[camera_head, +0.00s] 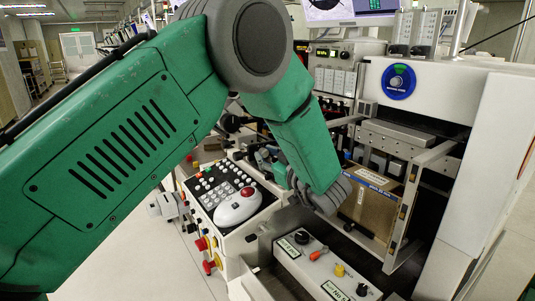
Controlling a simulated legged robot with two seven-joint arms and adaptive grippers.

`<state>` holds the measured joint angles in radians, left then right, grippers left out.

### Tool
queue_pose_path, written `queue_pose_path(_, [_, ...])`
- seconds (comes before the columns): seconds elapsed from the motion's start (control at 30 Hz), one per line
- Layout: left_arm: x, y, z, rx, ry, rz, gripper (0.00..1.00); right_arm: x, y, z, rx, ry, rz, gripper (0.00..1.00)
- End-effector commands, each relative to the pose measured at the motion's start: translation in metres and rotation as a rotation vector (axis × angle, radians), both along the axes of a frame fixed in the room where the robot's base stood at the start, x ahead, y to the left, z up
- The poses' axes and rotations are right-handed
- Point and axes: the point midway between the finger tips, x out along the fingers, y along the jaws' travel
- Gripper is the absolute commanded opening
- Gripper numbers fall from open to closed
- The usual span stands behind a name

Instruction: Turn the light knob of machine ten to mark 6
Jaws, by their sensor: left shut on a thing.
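My green left arm comes in from the left and bends down over the machine's front. My left gripper (283,174) is at its end, partly hidden by my own forearm and wrist. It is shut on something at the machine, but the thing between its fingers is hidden. I cannot make out the light knob or its marks there. A white control strip (285,258) below the wrist carries a black knob (302,237), an orange-red knob (317,254), a yellow knob (340,270) and another black knob (362,290). The gripper is apart from these. My right gripper is not in view.
A keypad panel (207,187) with a white mouse-like device (237,208) and red button stands left of the gripper. An open frame (405,215) and a brown panel (368,205) stand to the right. A blue round dial (398,82) is on the white housing. Floor at the lower left is clear.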

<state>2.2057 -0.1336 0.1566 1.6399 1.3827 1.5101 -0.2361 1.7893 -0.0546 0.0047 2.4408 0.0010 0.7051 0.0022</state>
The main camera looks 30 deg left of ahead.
Motion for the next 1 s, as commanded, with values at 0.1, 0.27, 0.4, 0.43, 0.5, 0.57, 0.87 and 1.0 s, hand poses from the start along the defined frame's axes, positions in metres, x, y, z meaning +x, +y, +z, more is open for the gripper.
queue_pose_path(0.1, [0.001, 0.0, 0.003, 0.023, 0.057, -0.002, 0.0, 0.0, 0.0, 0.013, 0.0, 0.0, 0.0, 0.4])
queue_pose_path(0.27, [0.001, 0.0, 0.005, 0.07, 0.167, -0.002, 0.0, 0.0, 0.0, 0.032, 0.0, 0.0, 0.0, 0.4])
queue_pose_path(0.4, [0.001, -0.001, 0.005, 0.119, 0.286, -0.002, 0.0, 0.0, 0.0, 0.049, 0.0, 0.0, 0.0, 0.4])
queue_pose_path(0.43, [0.001, 0.0, 0.005, 0.13, 0.313, -0.002, 0.0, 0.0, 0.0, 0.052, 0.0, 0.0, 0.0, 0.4])
queue_pose_path(0.5, [0.001, 0.0, 0.005, 0.155, 0.374, -0.002, 0.0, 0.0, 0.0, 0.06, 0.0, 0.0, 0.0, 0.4])
queue_pose_path(0.57, [0.001, 0.0, 0.005, 0.178, 0.428, -0.003, 0.0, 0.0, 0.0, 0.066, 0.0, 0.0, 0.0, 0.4])
queue_pose_path(0.87, [0.002, -0.001, 0.004, 0.286, 0.69, -0.004, 0.0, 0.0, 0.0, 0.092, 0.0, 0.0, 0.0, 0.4])
queue_pose_path(1.0, [0.002, -0.001, 0.003, 0.338, 0.812, -0.004, 0.0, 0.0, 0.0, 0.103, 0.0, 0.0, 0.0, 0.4])
